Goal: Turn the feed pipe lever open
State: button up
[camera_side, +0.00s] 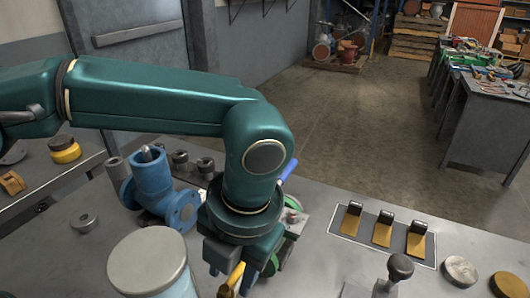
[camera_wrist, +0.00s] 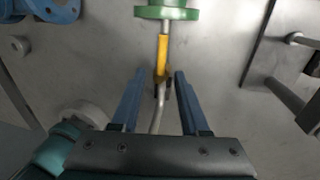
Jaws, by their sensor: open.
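My gripper (camera_wrist: 160,75) is open, with its two blue fingers apart. A yellow-sleeved lever (camera_wrist: 162,58) runs down from a green flanged fitting (camera_wrist: 167,13) at the top of the wrist view. Its lower end lies between my fingers, and I see a gap on both sides. A thin grey rod (camera_wrist: 157,112) continues below it. In the side view my gripper (camera_side: 243,274) is low at the front, beside the yellow lever (camera_side: 232,281). The green fitting (camera_side: 285,252) is partly hidden behind my gripper. A blue handle (camera_side: 289,170) sticks out behind my arm.
A blue flanged valve body (camera_side: 155,185) stands left of my gripper. A round grey-lidded canister (camera_side: 147,262) is close at the front left. A panel with three yellow pedals (camera_side: 382,232) and a black-knobbed lever (camera_side: 399,268) are on the right. Bare bench top lies between them.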

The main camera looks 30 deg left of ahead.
jog(key=shift+d+r, duration=0.2)
jog(key=shift+r, duration=0.85)
jog(key=shift+d+r, duration=0.2)
jog(key=shift+r, duration=0.85)
